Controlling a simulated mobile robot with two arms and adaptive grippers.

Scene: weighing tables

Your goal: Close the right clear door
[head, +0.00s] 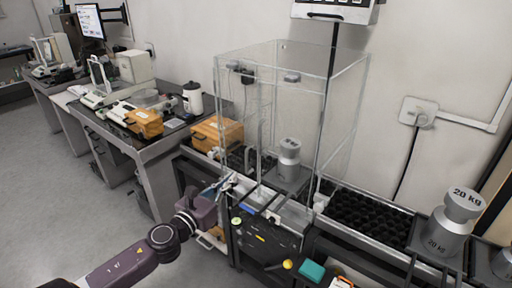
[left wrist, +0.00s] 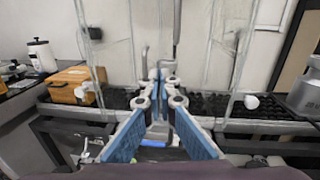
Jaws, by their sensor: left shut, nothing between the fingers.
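A tall clear enclosure (head: 262,90) stands on the bench in the middle of the head view. Its right clear panel (head: 345,105) shows as a thin transparent sheet; it also shows at right in the left wrist view (left wrist: 236,60). How far this door is open I cannot tell. A grey metal weight (head: 289,160) stands inside on the weighing platform. My left gripper (head: 228,183) is low at the enclosure's front left corner, apart from the right panel. In the left wrist view its blue-padded fingers (left wrist: 159,78) meet at the tips with nothing between them. My right gripper is not seen.
A black ribbed roller surface (head: 365,213) runs right of the enclosure, with a 20 kg weight (head: 447,225) beyond it. An orange case (head: 215,132) sits to the left. A teal block (head: 312,271) lies at front. Open floor (head: 60,205) is at left.

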